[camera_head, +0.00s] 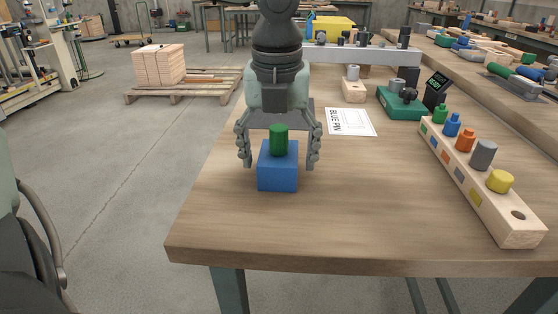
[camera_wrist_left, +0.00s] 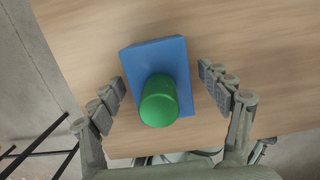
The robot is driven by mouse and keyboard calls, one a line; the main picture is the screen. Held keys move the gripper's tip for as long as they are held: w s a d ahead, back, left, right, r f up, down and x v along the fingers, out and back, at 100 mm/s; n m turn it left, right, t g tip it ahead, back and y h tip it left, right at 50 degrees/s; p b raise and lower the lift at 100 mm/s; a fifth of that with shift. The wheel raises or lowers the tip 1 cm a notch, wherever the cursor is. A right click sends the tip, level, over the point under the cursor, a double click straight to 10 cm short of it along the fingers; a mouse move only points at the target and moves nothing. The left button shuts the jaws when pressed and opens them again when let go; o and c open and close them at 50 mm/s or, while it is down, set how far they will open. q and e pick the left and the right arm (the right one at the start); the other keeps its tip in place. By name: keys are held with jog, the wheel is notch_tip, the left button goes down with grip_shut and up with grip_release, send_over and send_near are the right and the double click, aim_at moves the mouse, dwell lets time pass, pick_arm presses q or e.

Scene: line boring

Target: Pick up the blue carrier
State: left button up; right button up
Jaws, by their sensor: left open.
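The blue carrier (camera_head: 278,177) is a blue block on the wooden table near its front left, with a green cylindrical pin (camera_head: 278,140) upright on top. My left gripper (camera_head: 281,163) is open above and around the carrier, with one finger on each side. In the left wrist view the carrier (camera_wrist_left: 158,58) lies between the fingers of the left gripper (camera_wrist_left: 162,80), slightly turned, with gaps on both sides. The green pin (camera_wrist_left: 159,101) hides part of its top there. My right gripper is not in view.
A wooden rack (camera_head: 520,235) with several coloured pins and an empty hole stands at the right. A sheet marked "BLUE PIN" (camera_head: 351,122) lies behind the carrier. A green device (camera_head: 402,103) and small wooden block (camera_head: 353,92) stand farther back. The table's front middle is clear.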

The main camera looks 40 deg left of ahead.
aim_at(278, 126)
pick_arm(q)
jog(key=shift+f, duration=0.2)
jog(key=c, duration=1.6)
jog(key=shift+r, duration=0.2)
jog(key=shift+w+r, duration=0.1)
jog(key=shift+r, duration=0.15)
jog(key=r, duration=0.3)
jog(key=shift+w+a+r, duration=0.15)
jog(key=shift+a+r, duration=0.05)
jog(key=shift+r, duration=0.15)
jog(key=shift+w+a+r+b, duration=0.1)
jog(key=shift+w+a+r, duration=1.05)
jog(key=shift+a, duration=0.3)
jog(key=shift+w+a+r+b, duration=0.15)
jog(key=shift+w+a+r, duration=0.85)
jog(key=shift+w+a, duration=0.3)
jog(key=shift+w+a+r+b, duration=0.1)
jog(key=shift+w+a+r, duration=1)
jog(key=shift+a, duration=0.45)
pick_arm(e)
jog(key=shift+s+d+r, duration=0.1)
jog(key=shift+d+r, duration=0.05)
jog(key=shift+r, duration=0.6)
